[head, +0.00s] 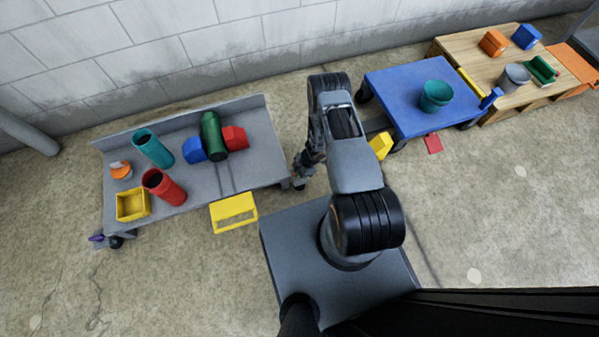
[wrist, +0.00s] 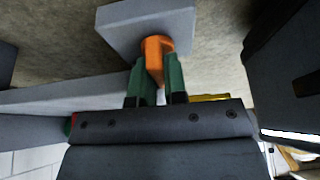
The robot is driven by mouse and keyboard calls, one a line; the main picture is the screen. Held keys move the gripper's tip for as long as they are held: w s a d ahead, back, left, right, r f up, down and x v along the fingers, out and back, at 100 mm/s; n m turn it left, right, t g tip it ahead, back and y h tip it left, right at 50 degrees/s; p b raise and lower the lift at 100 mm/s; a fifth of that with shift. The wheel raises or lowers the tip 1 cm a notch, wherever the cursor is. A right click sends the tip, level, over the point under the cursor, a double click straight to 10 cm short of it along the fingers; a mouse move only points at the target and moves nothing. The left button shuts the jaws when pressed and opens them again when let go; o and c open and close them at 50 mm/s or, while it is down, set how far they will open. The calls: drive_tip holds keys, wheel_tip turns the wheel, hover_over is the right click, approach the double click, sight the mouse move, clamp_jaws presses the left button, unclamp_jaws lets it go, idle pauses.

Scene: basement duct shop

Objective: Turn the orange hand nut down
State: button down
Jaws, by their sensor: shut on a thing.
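The orange hand nut (wrist: 154,46) shows in the wrist view, against a flat grey plate (wrist: 178,20). My gripper (wrist: 157,66) has its two green fingers on either side of the nut, shut on it. The nut's lower part is partly covered by the fingers. In the head view my gripper (head: 302,172) is low beside the right end of the grey bench (head: 258,165). The held nut cannot be made out there, as my arm and gripper cover that spot.
The grey bench carries teal (head: 153,148) and red (head: 163,187) tubes, a green cylinder (head: 211,135), a yellow bin (head: 132,205) and a small orange item (head: 120,170). A blue table (head: 402,85) stands right of my arm. A yellow frame (head: 234,212) lies in front of the bench.

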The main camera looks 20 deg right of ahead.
drive_tip(key=shift+m, duration=0.4)
drive_tip(key=m+t, duration=0.1)
drive_tip(key=m, duration=0.2)
drive_tip(key=shift+m+t, duration=0.4)
drive_tip(key=m+t+h, duration=0.1)
drive_tip(key=m, duration=0.3)
drive_tip(key=shift+m, duration=0.3)
drive_tip(key=m+t+h, duration=0.1)
drive_tip(key=m, duration=0.3)
drive_tip(key=shift+h, duration=0.4)
drive_tip(key=shift+m+t+h+b, duration=0.35)
drive_tip(key=shift+m+h, duration=0.45)
drive_tip(key=shift+m, duration=1.7)
drive_tip(key=c, duration=1.2)
unclamp_jaws()
drive_tip(key=shift+o, duration=0.2)
